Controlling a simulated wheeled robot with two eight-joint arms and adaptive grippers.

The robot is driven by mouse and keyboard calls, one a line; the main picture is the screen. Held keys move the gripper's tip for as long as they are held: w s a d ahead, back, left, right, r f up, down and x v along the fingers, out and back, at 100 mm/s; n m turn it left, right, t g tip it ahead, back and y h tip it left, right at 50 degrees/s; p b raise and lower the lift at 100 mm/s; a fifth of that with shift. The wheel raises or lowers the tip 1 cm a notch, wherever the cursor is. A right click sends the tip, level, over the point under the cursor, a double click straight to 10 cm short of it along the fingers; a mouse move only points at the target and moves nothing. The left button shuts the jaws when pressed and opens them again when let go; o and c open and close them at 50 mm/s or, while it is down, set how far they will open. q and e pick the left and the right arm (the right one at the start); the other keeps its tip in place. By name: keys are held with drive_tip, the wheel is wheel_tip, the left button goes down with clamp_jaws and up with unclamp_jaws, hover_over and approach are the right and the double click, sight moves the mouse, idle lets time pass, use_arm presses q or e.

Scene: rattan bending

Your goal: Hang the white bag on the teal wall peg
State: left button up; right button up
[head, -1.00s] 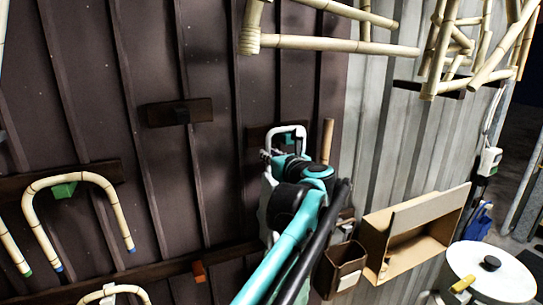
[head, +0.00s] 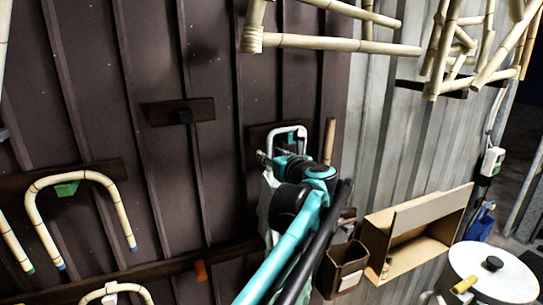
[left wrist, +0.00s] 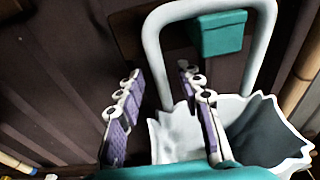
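The teal peg (left wrist: 222,34) stands out from a dark wall board, which shows in the head view (head: 258,132). The white bag (left wrist: 180,138) is upright against the wall below it. Its stiff loop handle (left wrist: 154,45) rises around the peg, with the top of the loop above it; whether the handle rests on the peg I cannot tell. The handle also shows in the head view (head: 303,131). My left gripper (left wrist: 160,78) is open, with its fingers apart on either side of the handle's left leg. In the head view my left arm hides most of the bag. My right gripper is out of view.
A bent rattan piece (head: 88,176) hangs on a green peg (head: 67,189). A tan stick (head: 328,142) stands right of the handle. A cardboard box (head: 425,225) and a brown holder (head: 345,265) are at lower right.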

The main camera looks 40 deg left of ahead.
use_arm(q)
drive_tip(key=v, duration=1.2)
drive_tip(key=shift+f, duration=0.15)
drive_tip(key=f+p+v, duration=0.1)
drive_tip(key=v, duration=0.8)
drive_tip(key=shift+f, duration=0.15)
idle(0.4)
